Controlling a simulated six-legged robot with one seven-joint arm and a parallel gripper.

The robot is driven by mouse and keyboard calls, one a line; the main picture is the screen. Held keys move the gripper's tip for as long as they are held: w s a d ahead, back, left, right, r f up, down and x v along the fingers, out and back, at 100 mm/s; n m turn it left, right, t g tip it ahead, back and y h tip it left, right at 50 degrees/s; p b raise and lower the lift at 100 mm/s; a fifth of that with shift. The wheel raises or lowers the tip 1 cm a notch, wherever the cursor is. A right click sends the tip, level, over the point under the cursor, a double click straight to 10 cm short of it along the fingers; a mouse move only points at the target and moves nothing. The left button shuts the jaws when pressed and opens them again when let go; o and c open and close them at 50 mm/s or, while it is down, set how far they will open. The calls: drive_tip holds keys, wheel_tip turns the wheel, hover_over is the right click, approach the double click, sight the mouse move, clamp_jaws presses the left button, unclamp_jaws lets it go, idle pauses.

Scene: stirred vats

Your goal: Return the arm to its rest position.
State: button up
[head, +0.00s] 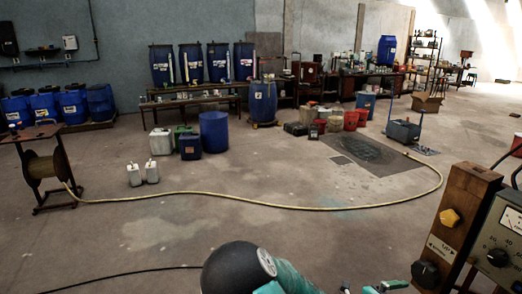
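Part of my arm shows at the bottom edge in the head view, with a dark rounded joint and a teal link. Small teal and dark parts to its right, which may be my gripper (372,288), are cut off by the frame edge. I cannot see fingertips or whether they are open or shut. Nothing held is visible.
A wooden control post (455,225) with a yellow knob and a grey meter box (500,235) stand close at right. A yellow hose (290,207) crosses the floor from a reel (45,165). Blue drums (215,132) and jugs stand farther back. The middle floor is mostly clear.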

drive_tip(key=s+a+r+n+t+y, duration=0.1)
drive_tip(key=s+a+r+n+y, duration=0.7)
drive_tip(key=a+r+n, duration=0.3)
drive_tip(key=s+a+r+n+t+y, duration=0.1)
drive_tip(key=s+a+r+n+y, duration=0.6)
drive_tip(key=n, duration=1.2)
drive_tip(key=s+a+r, duration=0.1)
drive_tip(key=a+r, duration=0.3)
drive_tip(key=shift+s+a+r+t+y, duration=0.3)
drive_tip(key=shift+a+r+t+y, duration=0.05)
drive_tip(key=shift+r+t+y, duration=0.05)
